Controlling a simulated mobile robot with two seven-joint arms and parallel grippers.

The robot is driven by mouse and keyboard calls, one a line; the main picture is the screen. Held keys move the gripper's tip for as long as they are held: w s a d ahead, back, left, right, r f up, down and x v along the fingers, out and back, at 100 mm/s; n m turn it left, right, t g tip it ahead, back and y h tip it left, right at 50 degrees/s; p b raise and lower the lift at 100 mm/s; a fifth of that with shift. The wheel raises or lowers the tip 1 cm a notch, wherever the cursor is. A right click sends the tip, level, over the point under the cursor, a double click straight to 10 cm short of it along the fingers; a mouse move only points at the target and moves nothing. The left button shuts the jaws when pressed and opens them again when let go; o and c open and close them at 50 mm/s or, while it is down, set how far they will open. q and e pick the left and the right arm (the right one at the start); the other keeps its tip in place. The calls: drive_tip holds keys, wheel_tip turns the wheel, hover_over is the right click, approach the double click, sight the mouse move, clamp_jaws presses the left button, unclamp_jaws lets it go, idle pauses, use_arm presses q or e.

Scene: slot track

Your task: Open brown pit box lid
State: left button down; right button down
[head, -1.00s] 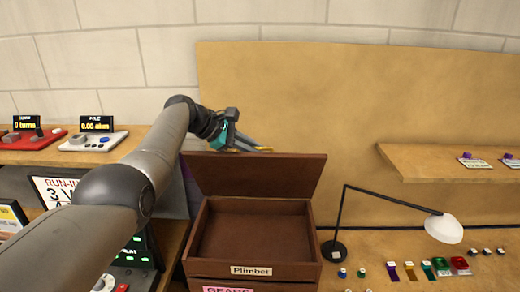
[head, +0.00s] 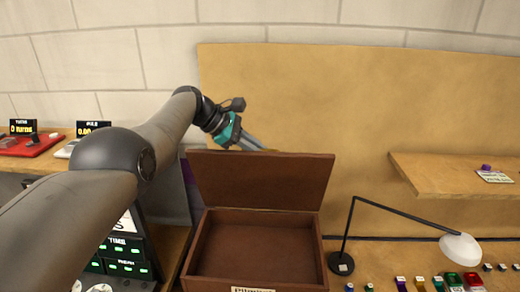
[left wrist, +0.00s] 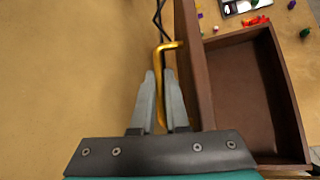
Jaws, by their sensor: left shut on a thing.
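The brown pit box (head: 257,250) stands below the left arm with its inside showing empty. Its lid (head: 265,183) is raised and stands steeply at the back of the box. My left gripper (head: 262,148) is behind the lid's top edge in the head view, its fingertips partly hidden. In the left wrist view, the fingers are shut on a gold handle (left wrist: 168,46) on the lid's outer face. The lid (left wrist: 193,65) shows there edge-on beside the open box (left wrist: 288,95). My right gripper is not in view.
A desk lamp (head: 461,247) stands right of the box, with several small coloured pieces near it. A wooden shelf (head: 440,178) is at the right. A red device (head: 30,144) sits on the left shelf. A tan board (head: 360,110) rises behind the lid.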

use_arm(q)
drive_tip(key=shift+f, duration=0.2)
idle(0.4)
drive_tip(key=c, duration=1.2)
unclamp_jaws()
drive_tip(key=shift+w, duration=0.1)
drive_tip(key=shift+r, duration=0.15)
